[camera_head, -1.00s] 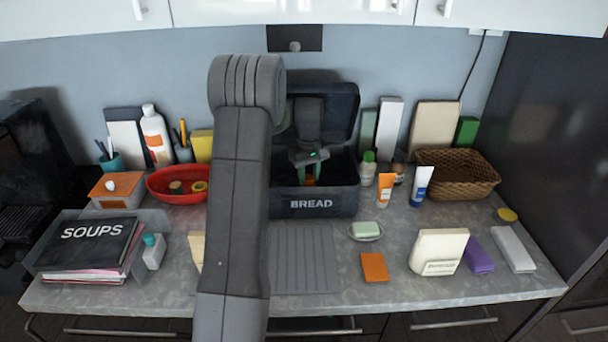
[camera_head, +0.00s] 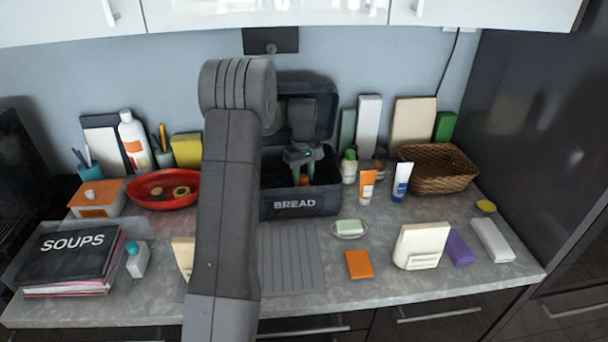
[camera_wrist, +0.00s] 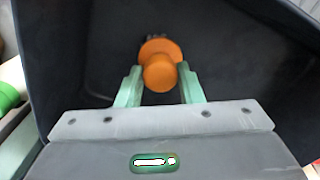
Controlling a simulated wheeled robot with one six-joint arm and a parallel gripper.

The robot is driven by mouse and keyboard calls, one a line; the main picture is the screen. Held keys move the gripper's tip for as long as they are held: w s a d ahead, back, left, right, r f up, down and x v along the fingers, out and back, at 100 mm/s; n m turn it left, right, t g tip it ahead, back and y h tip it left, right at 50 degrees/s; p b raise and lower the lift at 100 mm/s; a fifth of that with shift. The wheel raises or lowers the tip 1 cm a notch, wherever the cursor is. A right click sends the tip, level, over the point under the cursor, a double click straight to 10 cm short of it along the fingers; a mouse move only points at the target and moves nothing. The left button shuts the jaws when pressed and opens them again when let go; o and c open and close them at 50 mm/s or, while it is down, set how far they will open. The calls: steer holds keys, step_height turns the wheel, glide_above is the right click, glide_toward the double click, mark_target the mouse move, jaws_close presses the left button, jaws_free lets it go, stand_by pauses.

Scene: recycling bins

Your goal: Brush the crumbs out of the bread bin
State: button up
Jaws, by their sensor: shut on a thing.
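The bread bin (camera_head: 325,205) is a dark box marked BREAD at the back of the counter, its lid raised. In the wrist view its dark inner wall (camera_wrist: 75,50) fills much of the picture. My gripper (camera_head: 303,176) points down into the bin. It is shut on an orange knob-like handle (camera_wrist: 160,72), with a wider orange part and a little dark bristle-like edge beyond it. This looks like a brush, seen end-on. I cannot tell whether it touches the bin floor. No crumbs can be made out.
A red bowl (camera_head: 150,199) is left of my arm. Bottles, an orange tube (camera_head: 367,187) and a wicker basket (camera_head: 440,181) stand right of the bin. A ridged grey mat (camera_head: 290,270) lies in front. A soap dish (camera_head: 349,235) is front right.

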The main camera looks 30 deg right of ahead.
steer(key=shift+w+a+b, duration=0.1)
steer(key=shift+w+a, duration=1)
steer(key=shift+a, duration=1.2)
steer(key=shift+w+a+b, duration=0.1)
steer(key=shift+w+a, duration=1)
steer(key=shift+a, duration=1.25)
steer(key=shift+w+a+b, duration=0.1)
steer(key=shift+w+a, duration=1)
steer(key=shift+a, duration=1.2)
step_height(320, 180, up, 7)
steer(key=p, duration=0.4)
steer(key=shift+p, duration=0.35)
